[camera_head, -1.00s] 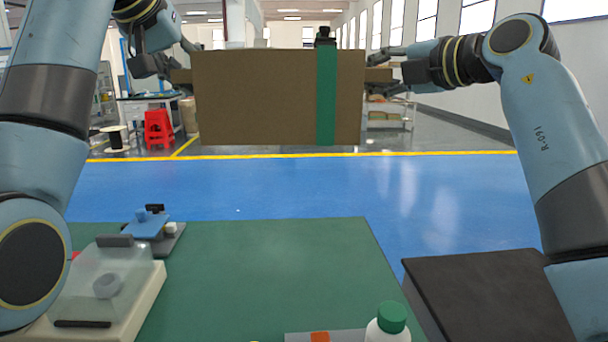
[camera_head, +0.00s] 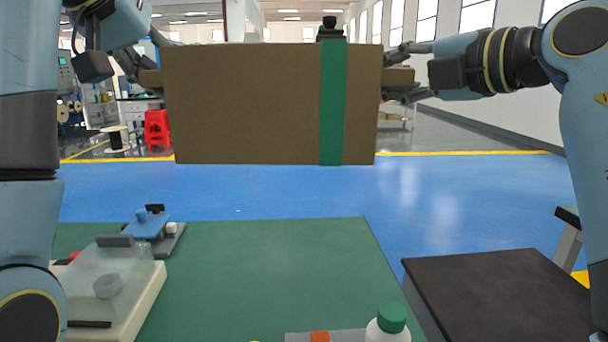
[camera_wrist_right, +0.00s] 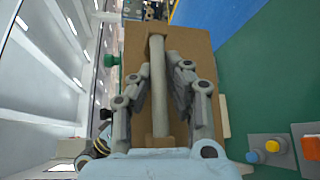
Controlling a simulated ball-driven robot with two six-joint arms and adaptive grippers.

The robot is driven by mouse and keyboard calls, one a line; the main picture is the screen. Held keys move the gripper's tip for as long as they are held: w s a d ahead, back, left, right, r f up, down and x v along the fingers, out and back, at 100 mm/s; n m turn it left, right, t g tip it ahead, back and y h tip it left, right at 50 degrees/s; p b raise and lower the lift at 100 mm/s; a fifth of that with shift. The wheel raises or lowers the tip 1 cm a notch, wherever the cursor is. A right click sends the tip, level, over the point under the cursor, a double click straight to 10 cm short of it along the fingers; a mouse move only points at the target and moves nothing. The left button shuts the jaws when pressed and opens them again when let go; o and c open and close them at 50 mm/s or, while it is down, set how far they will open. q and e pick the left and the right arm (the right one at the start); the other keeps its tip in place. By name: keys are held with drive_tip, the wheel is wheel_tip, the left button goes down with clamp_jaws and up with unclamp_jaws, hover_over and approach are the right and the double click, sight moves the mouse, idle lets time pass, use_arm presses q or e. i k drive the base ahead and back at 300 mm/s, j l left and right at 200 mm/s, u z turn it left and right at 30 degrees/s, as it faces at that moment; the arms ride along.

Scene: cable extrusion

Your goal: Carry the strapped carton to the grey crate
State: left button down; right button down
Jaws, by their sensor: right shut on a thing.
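The brown strapped carton (camera_head: 250,105) hangs level in the air above the blue floor, with a green strap (camera_head: 332,105) down its right part and a dark buckle on top. My right gripper (camera_head: 397,72) is at the carton's right end. In the right wrist view my right gripper (camera_wrist_right: 166,85) has its fingers shut around a pale bar (camera_wrist_right: 157,75) on that end. My left gripper (camera_head: 135,65) is at the left end by a small brown tab; its fingertips are partly hidden. I cannot make out a grey crate.
A green table top (camera_head: 270,270) lies below, with a cream device (camera_head: 125,300), a blue-topped fixture (camera_head: 147,226) and a green-capped white bottle (camera_head: 390,322). A dark flat-topped block (camera_head: 490,300) stands right of it. The blue floor (camera_head: 300,190) beyond is clear.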

sight(524, 307)
drive_tip(key=k+l, duration=0.1)
drive_tip(key=l, duration=0.3)
drive_tip(key=k+l, duration=0.1)
drive_tip(key=l, duration=0.3)
drive_tip(key=k+l, duration=0.1)
drive_tip(key=l, duration=0.3)
drive_tip(key=k+l, duration=0.1)
drive_tip(key=l, duration=0.3)
drive_tip(key=k+l+u, duration=0.1)
drive_tip(key=l, duration=0.3)
drive_tip(key=k+l, duration=0.1)
drive_tip(key=l, duration=0.3)
drive_tip(key=k+l, duration=0.1)
drive_tip(key=l, duration=0.3)
drive_tip(key=k+l, duration=0.15)
drive_tip(key=l, duration=0.25)
